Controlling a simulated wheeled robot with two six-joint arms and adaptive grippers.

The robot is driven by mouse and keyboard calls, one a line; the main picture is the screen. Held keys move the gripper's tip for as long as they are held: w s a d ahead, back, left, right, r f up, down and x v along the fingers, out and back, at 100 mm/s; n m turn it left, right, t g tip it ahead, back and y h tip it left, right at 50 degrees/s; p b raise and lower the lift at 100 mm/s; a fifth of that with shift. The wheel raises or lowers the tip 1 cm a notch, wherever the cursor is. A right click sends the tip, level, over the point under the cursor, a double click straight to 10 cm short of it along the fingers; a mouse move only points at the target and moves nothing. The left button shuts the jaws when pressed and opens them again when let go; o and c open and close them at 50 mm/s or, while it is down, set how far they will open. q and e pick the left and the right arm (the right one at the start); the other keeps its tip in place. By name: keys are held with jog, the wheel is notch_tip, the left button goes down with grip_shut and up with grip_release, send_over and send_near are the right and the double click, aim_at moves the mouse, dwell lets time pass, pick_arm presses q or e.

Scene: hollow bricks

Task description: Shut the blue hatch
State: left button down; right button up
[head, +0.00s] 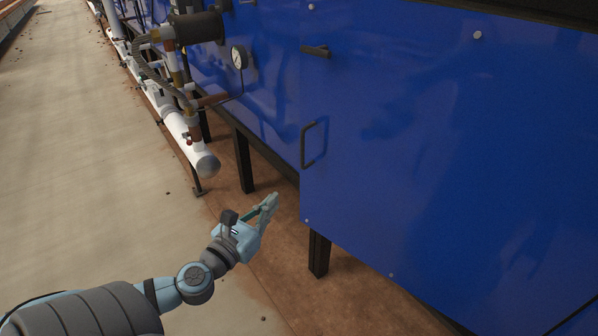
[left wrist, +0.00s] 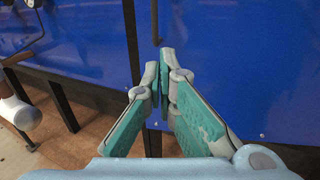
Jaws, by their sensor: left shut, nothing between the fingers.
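The blue hatch (head: 430,150) is a large flat panel filling the right of the head view. It has a dark loop handle (head: 309,145) near its left edge and a dark latch (head: 316,51) higher up. Its lower left corner hangs below the bottom edge of the blue body beside it. How far the hatch stands open is hard to tell. In the left wrist view the hatch (left wrist: 245,65) lies beyond the fingers, with a dark strip along its left edge. My left gripper (head: 271,203) is shut and empty, left of and below the handle, apparently not touching the hatch.
White piping (head: 190,138) with valves and a round gauge (head: 239,57) runs along the blue body at the left. Dark legs (head: 243,160) support the body, one (head: 319,253) below the hatch.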

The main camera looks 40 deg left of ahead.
aim_at(304, 166)
pick_arm(q)
jog(key=w, duration=0.4)
jog(key=w+a+p, duration=0.1)
jog(key=w, duration=0.3)
jog(key=w+p, duration=0.1)
jog(key=w, duration=0.4)
jog(key=shift+w+a+f, duration=0.1)
jog(key=shift+a, duration=0.3)
pick_arm(e)
notch_tip(304, 166, up, 2)
jog(key=shift+w+r, duration=0.1)
